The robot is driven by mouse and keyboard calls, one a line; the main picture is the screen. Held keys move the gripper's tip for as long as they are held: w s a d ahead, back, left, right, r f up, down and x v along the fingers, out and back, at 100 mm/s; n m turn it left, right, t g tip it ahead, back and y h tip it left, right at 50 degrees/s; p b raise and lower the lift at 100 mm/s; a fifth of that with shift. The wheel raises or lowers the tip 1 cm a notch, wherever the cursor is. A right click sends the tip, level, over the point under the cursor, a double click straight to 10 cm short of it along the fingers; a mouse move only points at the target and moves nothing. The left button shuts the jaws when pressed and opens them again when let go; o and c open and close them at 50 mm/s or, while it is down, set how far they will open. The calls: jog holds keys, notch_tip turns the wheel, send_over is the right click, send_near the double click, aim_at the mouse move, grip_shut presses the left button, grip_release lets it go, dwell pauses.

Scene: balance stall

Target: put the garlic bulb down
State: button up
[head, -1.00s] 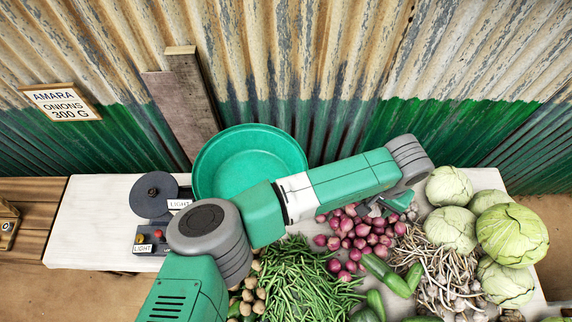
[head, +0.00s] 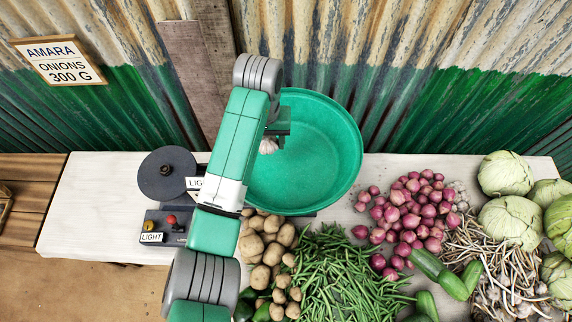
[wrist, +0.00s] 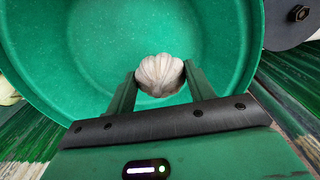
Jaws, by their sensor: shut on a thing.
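A pale garlic bulb (wrist: 160,74) is between the fingertips of my gripper (wrist: 160,84) in the wrist view. My gripper is shut on it. In the head view the bulb (head: 269,145) shows just under my gripper (head: 279,136), in front of the left part of a green basin (head: 335,150). In the wrist view the basin (wrist: 215,40) fills the background behind the bulb, and its visible floor is empty. The bulb appears apart from the basin floor; its exact height cannot be told. My arm hides the basin's left edge.
A dark balance device with a round plate (head: 167,172) and LIGHT labels stands left of the basin. Potatoes (head: 262,240), green beans (head: 335,275), red onions (head: 415,210), loose garlic (head: 490,260) and cabbages (head: 506,174) cover the right. The table's left end (head: 90,205) is clear.

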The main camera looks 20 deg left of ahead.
aim_at(270, 166)
notch_tip(270, 166, down, 10)
jog(key=shift+r+b, duration=0.15)
jog(key=shift+b, duration=0.15)
jog(key=o, duration=1)
jog(key=shift+c, duration=0.2)
notch_tip(270, 166, up, 12)
jog(key=shift+p, duration=0.4)
